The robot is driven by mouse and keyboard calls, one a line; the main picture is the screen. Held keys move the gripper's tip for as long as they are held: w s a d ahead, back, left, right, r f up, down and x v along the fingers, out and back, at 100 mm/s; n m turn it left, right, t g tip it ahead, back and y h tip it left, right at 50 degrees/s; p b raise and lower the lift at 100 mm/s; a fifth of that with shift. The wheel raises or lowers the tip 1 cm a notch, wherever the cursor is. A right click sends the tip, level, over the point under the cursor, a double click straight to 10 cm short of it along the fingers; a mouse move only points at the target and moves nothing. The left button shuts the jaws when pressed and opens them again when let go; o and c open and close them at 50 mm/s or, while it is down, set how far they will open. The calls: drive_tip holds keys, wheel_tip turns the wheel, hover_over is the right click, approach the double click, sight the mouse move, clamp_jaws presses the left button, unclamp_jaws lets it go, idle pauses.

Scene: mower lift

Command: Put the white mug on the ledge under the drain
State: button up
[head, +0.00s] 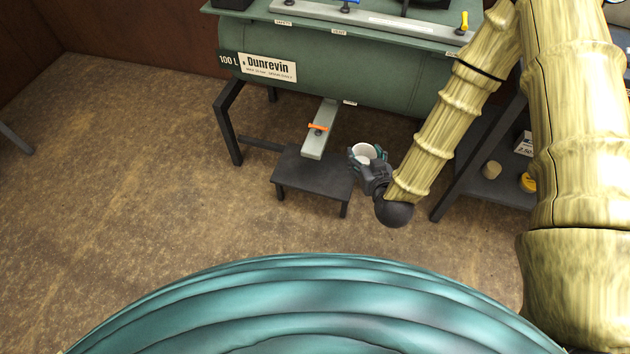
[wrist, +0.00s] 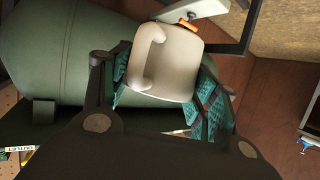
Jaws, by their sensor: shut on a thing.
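The white mug (head: 363,152) is in my gripper (head: 367,159), which is shut on it. In the wrist view the mug (wrist: 166,62) sits between the teal pads of my gripper (wrist: 165,85), its handle toward the left. In the head view its open top faces up. The ledge (head: 312,168) is a low dark platform under the tank. The drain (head: 318,128), a pale spout with an orange lever, comes down over the ledge's back part. The mug is just right of the ledge and apart from the drain; its height over the ledge is hard to tell.
The green tank (head: 330,75) labelled Dunrevin stands on a dark frame (head: 228,125) behind the ledge. At right, a dark shelf (head: 490,190) holds a tan cylinder (head: 492,170) and a yellow item (head: 528,182).

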drive_tip(key=w+a+f+n+g+y+b, duration=0.1)
drive_tip(key=w+a+f+n+y+b, duration=0.15)
drive_tip(key=f+b, duration=1.15)
drive_tip(key=w+a+f+n+y+b, duration=0.1)
drive_tip(key=w+a+f+b, duration=0.15)
drive_tip(key=f+b, duration=1.1)
drive_tip(key=b+x, duration=0.1)
drive_tip(key=x, duration=0.4)
drive_tip(key=a+r+b+x, duration=0.1)
drive_tip(key=b+x, duration=0.1)
drive_tip(key=x, duration=0.3)
drive_tip(key=a+r+b+x, duration=0.1)
drive_tip(key=b+x, duration=0.1)
drive_tip(key=x, duration=0.3)
drive_tip(key=shift+a, duration=0.35)
drive_tip(key=f+b, duration=0.3)
drive_tip(key=shift+w+a+f, duration=0.2)
drive_tip(key=shift+w+f, duration=0.05)
drive_tip(key=shift+w, duration=0.15)
drive_tip(key=shift+f, duration=0.1)
drive_tip(key=o, duration=1.1)
